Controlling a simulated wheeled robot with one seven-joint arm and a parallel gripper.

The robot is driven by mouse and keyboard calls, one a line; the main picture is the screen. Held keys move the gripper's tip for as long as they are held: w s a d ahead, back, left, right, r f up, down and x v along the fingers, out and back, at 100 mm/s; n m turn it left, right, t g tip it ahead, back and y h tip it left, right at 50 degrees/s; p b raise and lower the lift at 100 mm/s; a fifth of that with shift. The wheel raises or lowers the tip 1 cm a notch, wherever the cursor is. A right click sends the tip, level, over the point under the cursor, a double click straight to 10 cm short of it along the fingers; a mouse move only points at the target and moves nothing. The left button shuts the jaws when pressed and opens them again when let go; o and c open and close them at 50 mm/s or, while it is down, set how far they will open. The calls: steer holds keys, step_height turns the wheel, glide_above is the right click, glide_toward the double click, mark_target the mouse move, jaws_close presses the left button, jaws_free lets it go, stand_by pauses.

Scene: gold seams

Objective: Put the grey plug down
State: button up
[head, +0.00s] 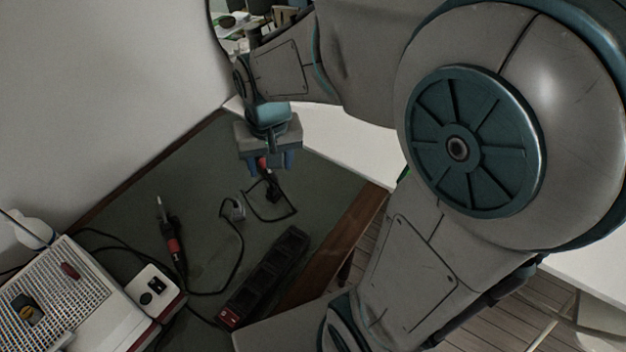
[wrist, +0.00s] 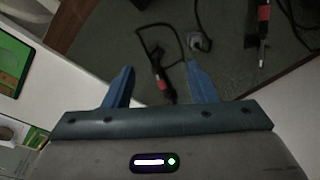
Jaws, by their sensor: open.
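The grey plug (head: 238,211) lies on the dark green mat (head: 205,190) with its black cable running down from it. It also shows in the wrist view (wrist: 200,42), just beyond the right fingertip. My gripper (head: 268,165) points down over the far part of the mat, up and to the right of the plug in the head view. In the wrist view its blue fingers (wrist: 159,70) are apart, with the grey plug outside them. A red and black corded piece (wrist: 162,80) shows between the fingers; I cannot tell whether it touches them.
A black power strip (head: 265,277) lies near the mat's front edge. A red-handled soldering iron (head: 172,245) lies left of the plug. A white and red station (head: 154,292) and a mesh-topped box (head: 75,300) stand at lower left. Mat between iron and wall is clear.

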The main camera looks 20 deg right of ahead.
steer(key=s+d+r, duration=0.1)
steer(key=s+d, duration=0.1)
steer(key=s, duration=0.3)
steer(key=s+d+r+n+t, duration=0.1)
steer(key=s+d, duration=0.2)
steer(key=s, duration=0.1)
steer(key=shift+s+r, duration=0.25)
steer(key=shift+s, duration=0.15)
